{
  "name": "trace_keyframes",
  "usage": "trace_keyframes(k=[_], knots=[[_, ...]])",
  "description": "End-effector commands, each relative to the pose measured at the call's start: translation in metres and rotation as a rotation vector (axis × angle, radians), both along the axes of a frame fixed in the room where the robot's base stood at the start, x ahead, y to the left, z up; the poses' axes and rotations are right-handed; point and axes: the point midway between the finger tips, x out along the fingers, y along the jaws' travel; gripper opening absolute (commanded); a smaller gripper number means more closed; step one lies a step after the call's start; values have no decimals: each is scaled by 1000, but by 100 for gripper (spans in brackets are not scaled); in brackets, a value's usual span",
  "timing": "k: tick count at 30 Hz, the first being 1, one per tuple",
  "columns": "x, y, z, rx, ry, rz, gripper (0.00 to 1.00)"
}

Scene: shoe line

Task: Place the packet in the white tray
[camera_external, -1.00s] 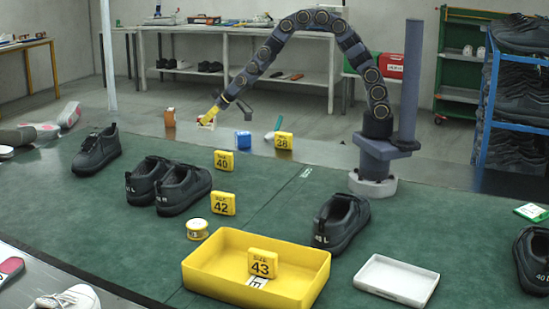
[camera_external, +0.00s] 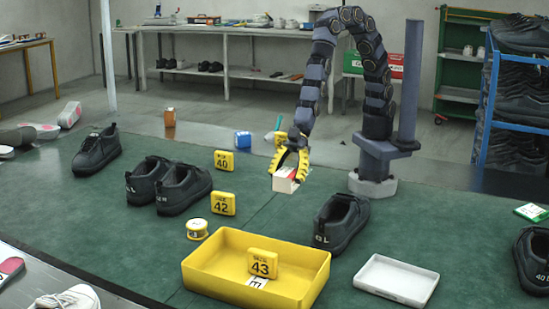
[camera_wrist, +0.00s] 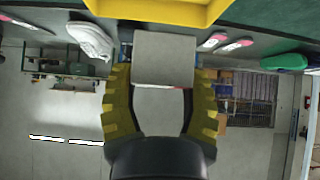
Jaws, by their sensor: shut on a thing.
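My gripper (camera_external: 289,163), with yellow ribbed fingers, is shut on a small white box-like packet (camera_external: 285,184) with a red patch. It holds the packet in the air above the green table, behind the yellow tray. In the wrist view the packet (camera_wrist: 165,60) is a pale grey block between the two yellow fingers. The white tray (camera_external: 372,285) is shallow and empty, at the front right of the table. It lies to the right of and nearer the camera than my gripper. I cannot make it out in the wrist view.
A yellow tray (camera_external: 215,282) holds a yellow size 43 marker (camera_external: 263,262). A dark shoe (camera_external: 340,222) stands between my gripper and the white tray. More shoes, size markers and a round tin (camera_external: 197,229) lie left. Green table around the white tray is clear.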

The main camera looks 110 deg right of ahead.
Motion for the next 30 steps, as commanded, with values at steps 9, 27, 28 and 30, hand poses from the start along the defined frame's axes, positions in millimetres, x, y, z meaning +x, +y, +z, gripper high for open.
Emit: trace_keyframes(k=[9,27,28,30], knots=[[-93,137,-63,-10,-7,450,16],[-197,202,-138,-5,17,783,16],[-197,202,-143,-5,16,783,16],[-197,203,-149,-3,14,783,16]])
